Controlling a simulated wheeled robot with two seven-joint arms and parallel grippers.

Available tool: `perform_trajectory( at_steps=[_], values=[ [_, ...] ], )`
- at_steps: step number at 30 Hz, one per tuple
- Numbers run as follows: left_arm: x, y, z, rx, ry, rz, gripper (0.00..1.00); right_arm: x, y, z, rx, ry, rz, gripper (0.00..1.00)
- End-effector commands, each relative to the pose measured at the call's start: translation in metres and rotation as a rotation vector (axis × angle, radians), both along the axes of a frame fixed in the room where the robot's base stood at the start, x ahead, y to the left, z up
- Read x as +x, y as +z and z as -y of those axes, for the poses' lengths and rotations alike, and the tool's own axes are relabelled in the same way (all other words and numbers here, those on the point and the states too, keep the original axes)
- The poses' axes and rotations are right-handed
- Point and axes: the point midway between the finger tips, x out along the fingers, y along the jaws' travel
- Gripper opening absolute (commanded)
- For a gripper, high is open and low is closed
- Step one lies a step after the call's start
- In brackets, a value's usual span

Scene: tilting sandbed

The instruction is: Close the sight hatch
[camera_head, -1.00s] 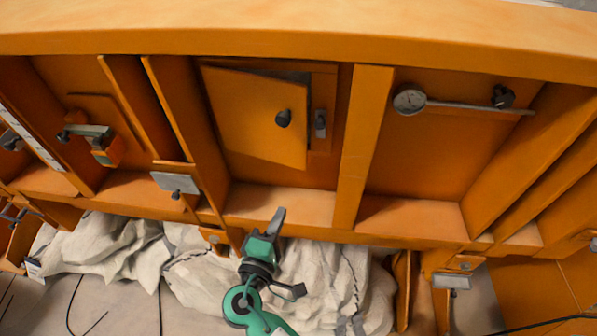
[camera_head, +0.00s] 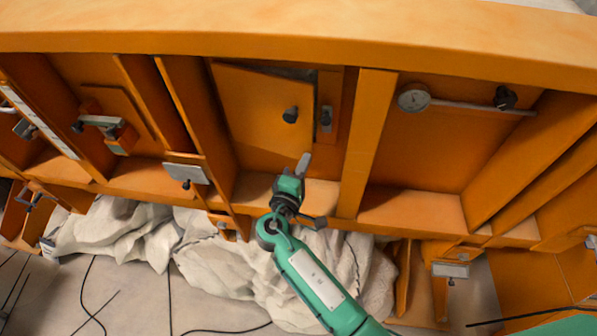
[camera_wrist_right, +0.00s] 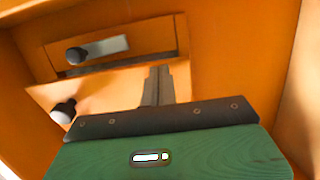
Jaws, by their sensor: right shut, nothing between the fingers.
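The sight hatch (camera_head: 258,110) is an orange door with a dark knob (camera_head: 290,115) on its right side. It stands ajar, and a dark gap shows along its top. A latch (camera_head: 326,118) sits on the frame strip just right of the door. My right gripper (camera_head: 303,163) is shut and empty, in front of the lower right part of the door. In the right wrist view the shut fingers (camera_wrist_right: 158,85) point at the door (camera_wrist_right: 105,97), with the knob (camera_wrist_right: 63,112) to their left. Whether they touch the door is unclear. My left gripper is not in view.
Orange ribs bound the hatch bay, including one (camera_head: 366,140) to its right. A dial gauge (camera_head: 413,98) with a rod is in the right bay. A ledge (camera_head: 265,190) runs below the hatch. Pale crumpled cloth (camera_head: 215,260) lies beneath, and cables cross the floor.

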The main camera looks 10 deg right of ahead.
Motion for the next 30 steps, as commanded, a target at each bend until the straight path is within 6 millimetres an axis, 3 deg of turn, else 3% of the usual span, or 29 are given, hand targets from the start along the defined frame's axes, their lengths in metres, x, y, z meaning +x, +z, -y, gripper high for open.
perform_trajectory(
  at_steps=[14, 24, 30],
  values=[
    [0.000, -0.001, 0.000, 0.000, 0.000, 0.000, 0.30, 0.006, 0.000, 0.005, -0.005, 0.013, 0.000, 0.00],
    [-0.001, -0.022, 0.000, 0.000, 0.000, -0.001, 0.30, 0.045, 0.006, 0.030, -0.021, 0.122, -0.005, 0.00],
    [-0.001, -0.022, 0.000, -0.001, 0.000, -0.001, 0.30, 0.051, 0.011, 0.033, -0.022, 0.122, -0.004, 0.00]
  ],
)
